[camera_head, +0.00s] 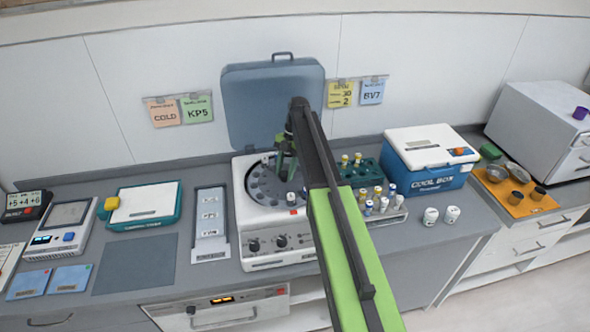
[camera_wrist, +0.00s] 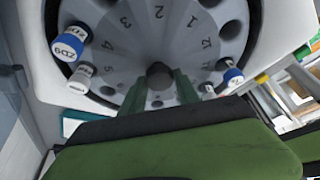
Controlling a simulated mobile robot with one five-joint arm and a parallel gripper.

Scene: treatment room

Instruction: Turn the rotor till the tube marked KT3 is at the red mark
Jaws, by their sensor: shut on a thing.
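The centrifuge (camera_head: 250,228) stands open, and its grey rotor (camera_head: 266,187) shows numbered holes; the rotor (camera_wrist: 118,45) fills much of the wrist view. A small red mark (camera_head: 293,212) is on the front rim. My gripper (camera_head: 287,158) reaches down over the rotor; in the wrist view its green fingers (camera_wrist: 159,82) are shut on the dark central knob (camera_wrist: 160,73). Another blue-capped tube (camera_wrist: 233,75) and a white one (camera_wrist: 207,90) sit at right. I cannot read KT3 on any tube.
The raised blue lid (camera_head: 245,105) stands behind the rotor. Right of the centrifuge are a green tube rack (camera_head: 372,178), a rack of capped tubes (camera_head: 395,215) and a cool box (camera_head: 430,180). A dark mat (camera_head: 136,264) lies bare at left.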

